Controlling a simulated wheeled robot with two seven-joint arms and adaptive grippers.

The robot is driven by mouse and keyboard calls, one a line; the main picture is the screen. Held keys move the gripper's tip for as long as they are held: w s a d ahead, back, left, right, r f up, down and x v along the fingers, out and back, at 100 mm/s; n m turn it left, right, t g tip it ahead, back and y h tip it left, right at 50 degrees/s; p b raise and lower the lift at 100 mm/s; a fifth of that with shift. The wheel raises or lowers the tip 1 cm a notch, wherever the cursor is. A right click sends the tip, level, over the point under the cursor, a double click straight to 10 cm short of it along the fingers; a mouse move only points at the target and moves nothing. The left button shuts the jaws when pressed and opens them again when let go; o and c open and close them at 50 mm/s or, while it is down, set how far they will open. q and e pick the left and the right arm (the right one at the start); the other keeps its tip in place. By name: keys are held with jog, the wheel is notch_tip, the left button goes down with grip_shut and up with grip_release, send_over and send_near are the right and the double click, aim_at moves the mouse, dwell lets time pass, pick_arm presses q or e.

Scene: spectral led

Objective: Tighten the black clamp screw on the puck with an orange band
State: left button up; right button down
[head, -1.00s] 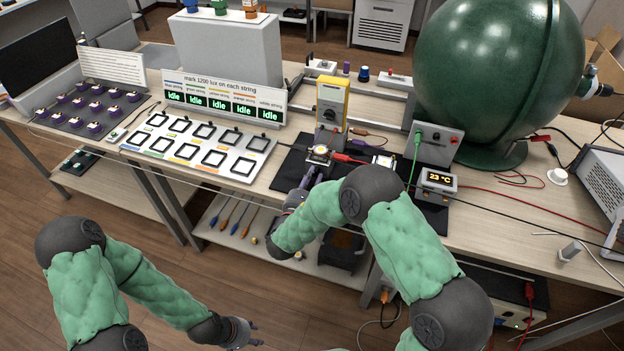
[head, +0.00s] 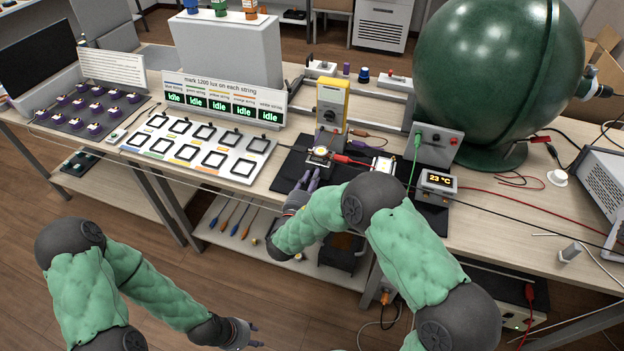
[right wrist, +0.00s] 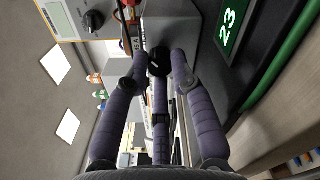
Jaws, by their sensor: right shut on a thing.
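A small square puck (head: 320,154) with a lit face sits on the black mat in the head view; I cannot make out an orange band on it. My right gripper (head: 309,174) is at its near side. In the right wrist view the black clamp screw (right wrist: 157,62) is a small dark knob between the fingertips of my right gripper (right wrist: 155,58), which is shut on it. My left gripper (head: 257,336) is open and empty, low in the head view, away from the bench.
A yellow meter (head: 333,101) stands just behind the puck. A red lead runs right towards a bright white square (head: 383,165). A white panel of square frames (head: 200,145) is at the left.

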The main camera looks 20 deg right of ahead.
jog(key=shift+m, duration=0.3)
jog(key=shift+f, duration=0.1)
jog(key=c, duration=1.3)
grip_release()
jog(key=shift+s, duration=0.1)
jog(key=v, duration=1.2)
